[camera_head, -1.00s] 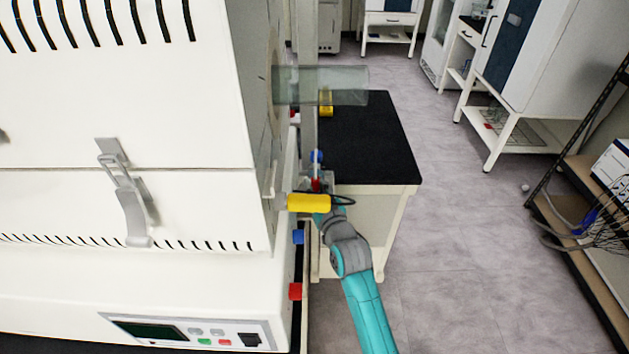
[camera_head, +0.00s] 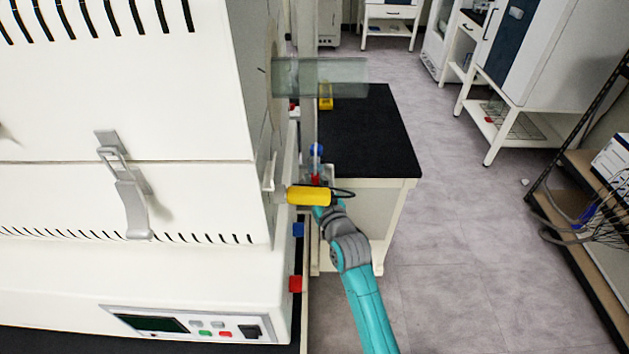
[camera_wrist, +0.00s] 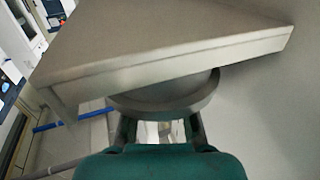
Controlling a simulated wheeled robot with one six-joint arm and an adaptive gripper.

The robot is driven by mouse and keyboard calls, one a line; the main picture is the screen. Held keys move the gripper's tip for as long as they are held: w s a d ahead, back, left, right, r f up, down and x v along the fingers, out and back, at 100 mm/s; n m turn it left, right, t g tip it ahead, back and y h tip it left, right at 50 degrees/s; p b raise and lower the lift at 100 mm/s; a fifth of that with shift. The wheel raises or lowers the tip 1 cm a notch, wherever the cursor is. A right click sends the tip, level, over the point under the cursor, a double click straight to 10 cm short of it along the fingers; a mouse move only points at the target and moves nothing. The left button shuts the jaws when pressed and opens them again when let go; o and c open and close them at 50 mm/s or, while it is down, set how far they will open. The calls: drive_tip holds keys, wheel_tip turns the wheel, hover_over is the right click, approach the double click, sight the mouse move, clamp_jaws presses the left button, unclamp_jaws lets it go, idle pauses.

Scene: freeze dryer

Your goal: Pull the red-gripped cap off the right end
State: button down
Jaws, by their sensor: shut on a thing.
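A clear tube (camera_head: 345,78) sticks out of the right side of the white furnace (camera_head: 130,80). A small red piece (camera_head: 315,180) shows lower down, close to the end of my teal arm; it looks like the grip of the cap, most of which is hidden. A yellow cylinder (camera_head: 308,196) covers part of my gripper in the head view. In the wrist view my gripper (camera_wrist: 157,128) has its fingers closed in against a round grey piece (camera_wrist: 165,98), with a small pale part between them. No red shows there.
A grey slab edge (camera_wrist: 170,65) lies just beyond the fingers in the wrist view. A black-topped table (camera_head: 370,130) stands behind my arm. A latch (camera_head: 128,190) and a control panel (camera_head: 190,326) are on the furnace front.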

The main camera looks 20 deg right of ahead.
drive_tip(key=c, duration=1)
unclamp_jaws()
drive_tip(key=shift+o, duration=0.5)
drive_tip(key=shift+f, duration=0.1)
drive_tip(key=o, duration=0.6)
drive_tip(key=shift+s, duration=0.1)
drive_tip(key=shift+s+d+r, duration=0.1)
drive_tip(key=shift+s+r, duration=0.4)
drive_tip(key=shift+s, duration=0.65)
drive_tip(key=shift+s+r, duration=0.55)
drive_tip(key=shift+s, duration=0.55)
drive_tip(key=shift+s+d+r, duration=0.1)
drive_tip(key=shift+s+r, duration=0.4)
drive_tip(key=shift+s, duration=0.65)
drive_tip(key=shift+s+a+f, duration=0.1)
